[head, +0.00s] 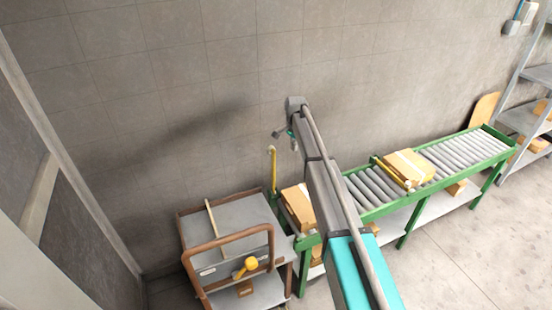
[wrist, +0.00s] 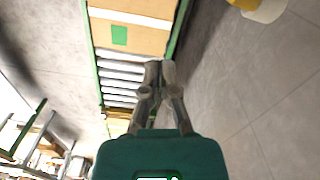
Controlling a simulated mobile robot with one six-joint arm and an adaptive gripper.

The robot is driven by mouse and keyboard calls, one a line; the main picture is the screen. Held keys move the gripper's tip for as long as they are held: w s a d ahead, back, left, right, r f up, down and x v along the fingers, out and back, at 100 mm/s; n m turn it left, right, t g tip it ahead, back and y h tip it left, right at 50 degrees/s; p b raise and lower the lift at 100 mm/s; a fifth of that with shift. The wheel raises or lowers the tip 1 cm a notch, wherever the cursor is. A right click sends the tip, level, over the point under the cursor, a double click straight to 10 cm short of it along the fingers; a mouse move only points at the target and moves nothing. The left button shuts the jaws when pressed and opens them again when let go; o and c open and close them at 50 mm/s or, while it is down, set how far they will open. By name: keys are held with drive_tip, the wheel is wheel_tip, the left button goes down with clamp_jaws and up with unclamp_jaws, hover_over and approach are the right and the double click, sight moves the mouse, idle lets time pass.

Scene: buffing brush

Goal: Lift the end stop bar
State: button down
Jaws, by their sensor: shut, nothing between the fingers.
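A thin upright yellow bar (head: 273,168) with a bent top stands at the left end of the green roller conveyor (head: 365,190) in the head view. It looks like the end stop bar, but I cannot tell for sure. My gripper (head: 279,134) is small in the head view, above the bar's top and apart from it as far as I can see. In the wrist view my gripper's fingertips (wrist: 160,70) are together and empty, in front of the rollers (wrist: 122,82) and the conveyor's green side rail. I cannot make out the bar in the wrist view.
A cardboard box (head: 298,205) sits at the conveyor's left end; another box (head: 408,166) lies farther along the rollers. A cart (head: 235,213) with a brown handle and a yellow tool (head: 246,266) stands left. Grey shelves (head: 530,120) stand right. The right floor is clear.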

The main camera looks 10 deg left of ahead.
drive_tip(key=s+d+f+n+t+h+b, duration=0.1)
drive_tip(key=s+d+f+n+t+b, duration=0.15)
drive_tip(key=s+d, duration=1.15)
drive_tip(key=s+d+f+n+t+h+b, duration=0.1)
drive_tip(key=s+d+n+t+h+b, duration=0.2)
drive_tip(key=s+d, duration=1.15)
drive_tip(key=w+a+n+t+y+b, duration=0.1)
drive_tip(key=w+a+t+b, duration=0.3)
drive_tip(key=w, duration=0.3)
drive_tip(key=w+a+t+b, duration=0.3)
drive_tip(key=w+t+b, duration=0.2)
drive_tip(key=w+b, duration=0.2)
drive_tip(key=w+a+f+n+y+b, duration=0.1)
drive_tip(key=a+f+n+y+b, duration=0.2)
drive_tip(key=a+n+y+b, duration=0.5)
drive_tip(key=a+t+y+b, duration=0.1)
drive_tip(key=a+y, duration=0.4)
drive_tip(key=a, duration=0.7)
drive_tip(key=shift+a+n, duration=0.35)
